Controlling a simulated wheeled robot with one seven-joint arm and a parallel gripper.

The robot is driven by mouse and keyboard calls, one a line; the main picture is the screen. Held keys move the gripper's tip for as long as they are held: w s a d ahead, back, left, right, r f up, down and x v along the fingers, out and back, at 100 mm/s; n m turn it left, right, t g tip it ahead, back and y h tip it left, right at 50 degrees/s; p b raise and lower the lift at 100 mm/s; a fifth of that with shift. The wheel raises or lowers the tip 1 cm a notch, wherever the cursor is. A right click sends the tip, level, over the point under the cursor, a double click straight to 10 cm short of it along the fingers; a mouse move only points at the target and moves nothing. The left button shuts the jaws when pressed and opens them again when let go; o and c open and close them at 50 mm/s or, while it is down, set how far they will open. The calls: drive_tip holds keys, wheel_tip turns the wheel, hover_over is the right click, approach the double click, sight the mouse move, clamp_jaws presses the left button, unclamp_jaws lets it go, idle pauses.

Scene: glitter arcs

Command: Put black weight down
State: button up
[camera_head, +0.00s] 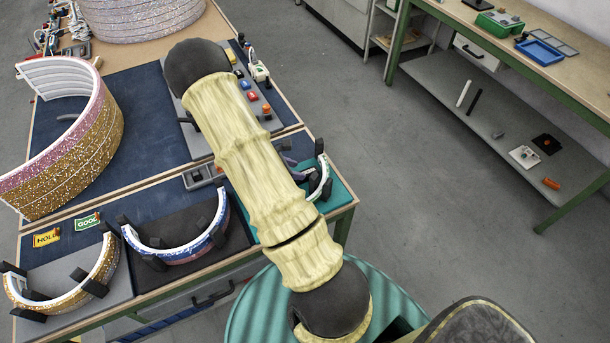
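My arm, in a pale yellow sleeve with black joints, crosses the middle of the view from the lower right to the upper left. My gripper is not visible; the arm may hide it. I cannot tell whether it holds a black weight. Several small black blocks stand against the curved glitter arcs at the front of the bench. Some touch the gold arc (72,297) on the grey mat, some the blue and white arc (185,252) on the black mat. Others are by the partly hidden arc (321,178) on the teal mat (341,192). Which block is the task's weight is unclear.
A large pink and gold arc (75,160) stands on the dark blue mat (140,105) at left. Green GOOD (87,222) and yellow HOLD (46,238) cards lie near the front. Small coloured parts line the bench's right edge. Open floor separates it from the green-framed shelf table (515,60).

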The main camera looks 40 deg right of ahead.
drive_tip(key=shift+p+x, duration=0.55)
drive_tip(key=shift+x, duration=2.05)
drive_tip(key=shift+s+a, duration=0.1)
drive_tip(key=shift+s, duration=0.05)
clamp_jaws()
